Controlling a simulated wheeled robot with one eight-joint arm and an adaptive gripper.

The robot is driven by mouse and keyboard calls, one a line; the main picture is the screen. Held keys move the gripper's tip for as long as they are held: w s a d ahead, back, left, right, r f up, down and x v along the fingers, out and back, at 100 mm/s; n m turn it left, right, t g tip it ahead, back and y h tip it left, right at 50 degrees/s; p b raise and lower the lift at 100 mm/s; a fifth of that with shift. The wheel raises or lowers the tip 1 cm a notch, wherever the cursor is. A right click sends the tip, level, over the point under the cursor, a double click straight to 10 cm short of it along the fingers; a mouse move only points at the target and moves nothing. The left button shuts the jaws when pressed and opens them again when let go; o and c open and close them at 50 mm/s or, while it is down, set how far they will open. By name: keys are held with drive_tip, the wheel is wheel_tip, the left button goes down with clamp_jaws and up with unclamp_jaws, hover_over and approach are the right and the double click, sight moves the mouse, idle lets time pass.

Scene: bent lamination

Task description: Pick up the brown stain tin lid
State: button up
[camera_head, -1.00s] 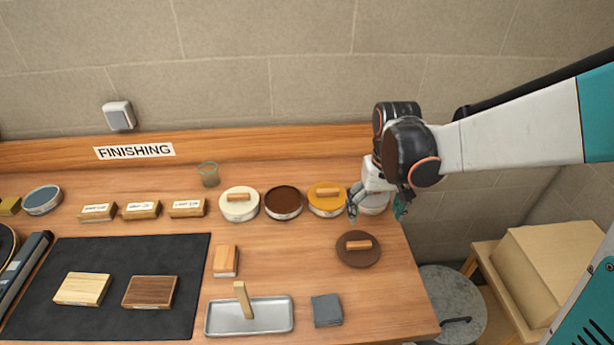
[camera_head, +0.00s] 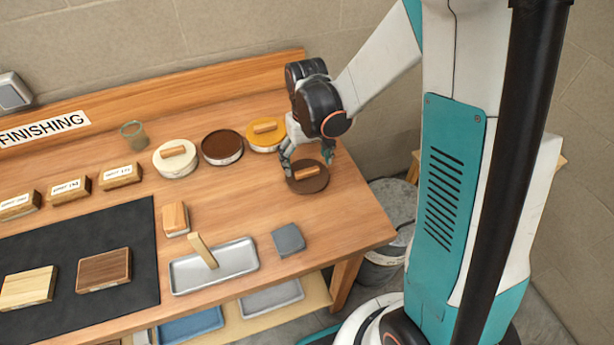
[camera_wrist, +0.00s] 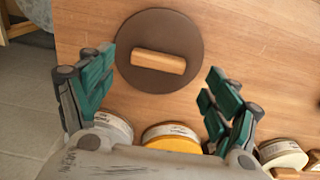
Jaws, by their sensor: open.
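The brown stain tin lid (camera_head: 307,178) is a flat brown disc with a wooden bar handle, lying on the bench near its right end. In the wrist view the lid (camera_wrist: 142,46) lies ahead of and between my fingers, with its handle (camera_wrist: 158,62) running across the gap. My gripper (camera_head: 308,161) is just over the lid's far edge in the head view. In the wrist view my gripper (camera_wrist: 160,85) is open and empty, its green-padded fingers wide apart. The open tin of brown stain (camera_head: 222,146) stands to the left of my gripper.
A yellow-lidded tin (camera_head: 265,134) and a cream-lidded tin (camera_head: 175,158) stand at the back beside the brown tin. Bare bench surrounds the lid's near side.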

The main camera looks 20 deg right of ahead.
sight(307, 170)
wheel_tip(307, 170, down, 4)
drive_tip(key=shift+d+f+b, duration=0.1)
drive_tip(key=shift+b, duration=0.5)
drive_tip(key=shift+c, duration=0.3)
drive_tip(key=c, duration=1.1)
drive_tip(key=shift+r, duration=0.2)
